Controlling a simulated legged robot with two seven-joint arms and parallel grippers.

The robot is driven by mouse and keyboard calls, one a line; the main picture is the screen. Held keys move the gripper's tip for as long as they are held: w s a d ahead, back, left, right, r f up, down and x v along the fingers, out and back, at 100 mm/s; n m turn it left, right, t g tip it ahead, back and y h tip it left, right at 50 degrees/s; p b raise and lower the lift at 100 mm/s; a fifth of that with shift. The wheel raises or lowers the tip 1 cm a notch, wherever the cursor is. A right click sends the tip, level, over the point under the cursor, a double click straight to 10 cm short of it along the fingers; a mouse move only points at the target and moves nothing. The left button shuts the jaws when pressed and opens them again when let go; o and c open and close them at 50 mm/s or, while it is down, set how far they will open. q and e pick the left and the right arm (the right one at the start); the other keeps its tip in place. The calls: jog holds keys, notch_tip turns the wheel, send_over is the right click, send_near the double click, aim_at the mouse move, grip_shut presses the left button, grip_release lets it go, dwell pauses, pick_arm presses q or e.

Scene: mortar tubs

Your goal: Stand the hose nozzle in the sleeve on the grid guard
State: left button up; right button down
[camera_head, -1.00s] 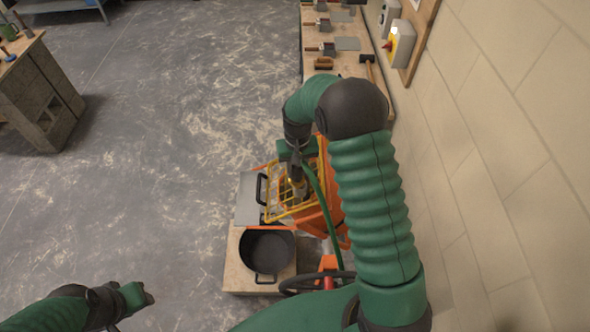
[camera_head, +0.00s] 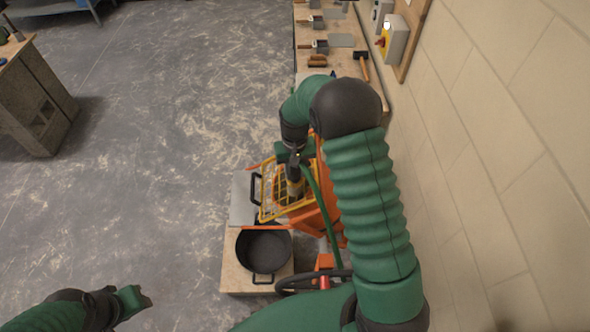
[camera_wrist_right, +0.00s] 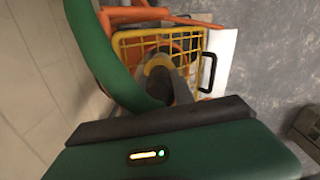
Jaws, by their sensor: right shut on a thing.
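The yellow wire grid guard (camera_head: 270,190) sits over the orange mixer (camera_head: 318,225) below my right arm. It also shows in the right wrist view (camera_wrist_right: 120,42). My right gripper (camera_head: 294,168) is above the guard, shut on the hose nozzle. The nozzle shows as a dark body (camera_wrist_right: 181,88) in the wrist view, with a green hose alongside. A yellow ring (camera_wrist_right: 157,62) is around or just beyond its tip; I cannot tell whether this is the sleeve or how deep the nozzle is. My left gripper (camera_head: 132,300) is low at left, away from these, its jaw gap unclear.
A black tub (camera_head: 263,250) stands on a low wooden platform (camera_head: 230,275) in front of the guard. A tool bench (camera_head: 340,65) runs along the right wall.

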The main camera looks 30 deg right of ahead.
pick_arm(q)
jog(key=shift+w+f, duration=0.1)
pick_arm(e)
jog(key=shift+w+a+f, duration=0.15)
pick_arm(q)
jog(key=shift+w+d, duration=0.1)
jog(key=shift+w, duration=0.05)
pick_arm(e)
jog(key=shift+w, duration=0.15)
jog(key=c, duration=1.3)
grip_release()
jog(key=shift+f, duration=0.1)
jog(key=shift+c, duration=0.2)
jog(key=o, duration=0.3)
jog(key=shift+d, duration=0.25)
pick_arm(q)
jog(key=shift+s+d, duration=0.1)
jog(key=shift+s, duration=0.1)
pick_arm(e)
jog(key=shift+o, duration=0.2)
jog(key=shift+s+a, duration=0.1)
jog(key=shift+s, duration=0.1)
